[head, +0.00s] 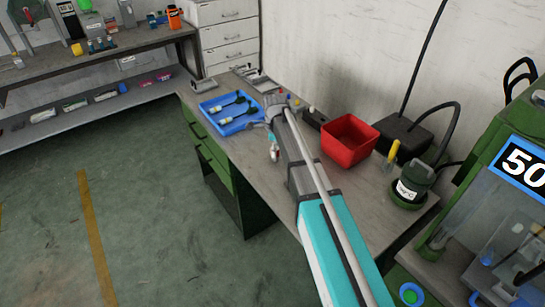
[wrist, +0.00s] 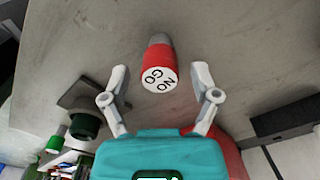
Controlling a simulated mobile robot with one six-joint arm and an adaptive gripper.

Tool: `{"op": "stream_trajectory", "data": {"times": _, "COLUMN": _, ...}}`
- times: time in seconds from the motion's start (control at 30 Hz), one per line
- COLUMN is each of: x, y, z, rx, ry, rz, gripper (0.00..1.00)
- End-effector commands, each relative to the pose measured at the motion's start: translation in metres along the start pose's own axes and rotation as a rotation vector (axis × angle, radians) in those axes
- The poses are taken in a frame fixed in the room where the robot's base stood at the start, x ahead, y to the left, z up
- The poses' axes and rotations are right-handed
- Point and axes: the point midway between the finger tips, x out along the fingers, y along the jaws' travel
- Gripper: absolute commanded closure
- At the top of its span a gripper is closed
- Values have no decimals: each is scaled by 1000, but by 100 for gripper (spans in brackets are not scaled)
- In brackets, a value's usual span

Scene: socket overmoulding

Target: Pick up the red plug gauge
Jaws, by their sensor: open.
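The red plug gauge (wrist: 157,63) shows in the wrist view with its white end face, marked "NO GO", toward the camera and a grey part at its far end. My gripper (wrist: 160,72) is open, with one pale finger to each side of the gauge in the picture. Gaps show between the gauge and both fingers, so I see no contact. I cannot tell how far the fingertips are from it in depth.
The workbench (head: 335,205) carries a blue tray (head: 239,124) with dark-handled tools, a red bin (head: 348,140), a black box (head: 402,137) and a green container (head: 414,180). In the wrist view, a dark green cylinder (wrist: 86,125) is at left. Bench surface around the gauge is clear.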

Motion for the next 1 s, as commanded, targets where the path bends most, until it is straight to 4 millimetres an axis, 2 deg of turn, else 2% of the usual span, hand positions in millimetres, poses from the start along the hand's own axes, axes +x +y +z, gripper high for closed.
{"op": "stream_trajectory", "data": {"times": 0.1, "x": 14, "y": 1, "z": 0, "rx": 0, "ry": 0, "rz": 0, "gripper": 22}}
{"op": "stream_trajectory", "data": {"times": 0.43, "x": 36, "y": 1, "z": -1, "rx": 1, "ry": 0, "rz": 0, "gripper": 22}}
{"op": "stream_trajectory", "data": {"times": 1.0, "x": 38, "y": 1, "z": -1, "rx": 2, "ry": 0, "rz": 0, "gripper": 22}}
